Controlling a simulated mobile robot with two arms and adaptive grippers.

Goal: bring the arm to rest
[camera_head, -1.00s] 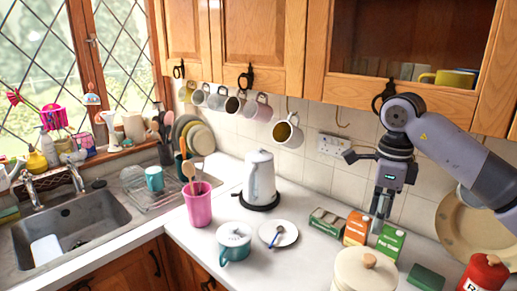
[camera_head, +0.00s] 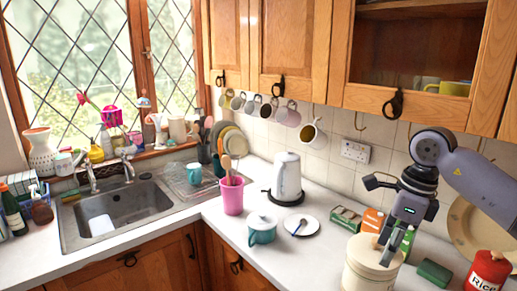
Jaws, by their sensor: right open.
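My right gripper (camera_head: 388,243) hangs from the arm that comes in from the right, pointing down above the cream lidded canister (camera_head: 371,268) in the head view. It is open, and nothing shows between its fingers. Its fingers overlap the canister's round wooden knob in the picture; whether they touch it I cannot tell. Behind the fingers stand an orange carton (camera_head: 372,221) and a green carton, partly hidden. My left gripper is not in view.
A red rice tin (camera_head: 487,272) is at right. Mugs hang below the cabinets. The counter front left of the canister is clear.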

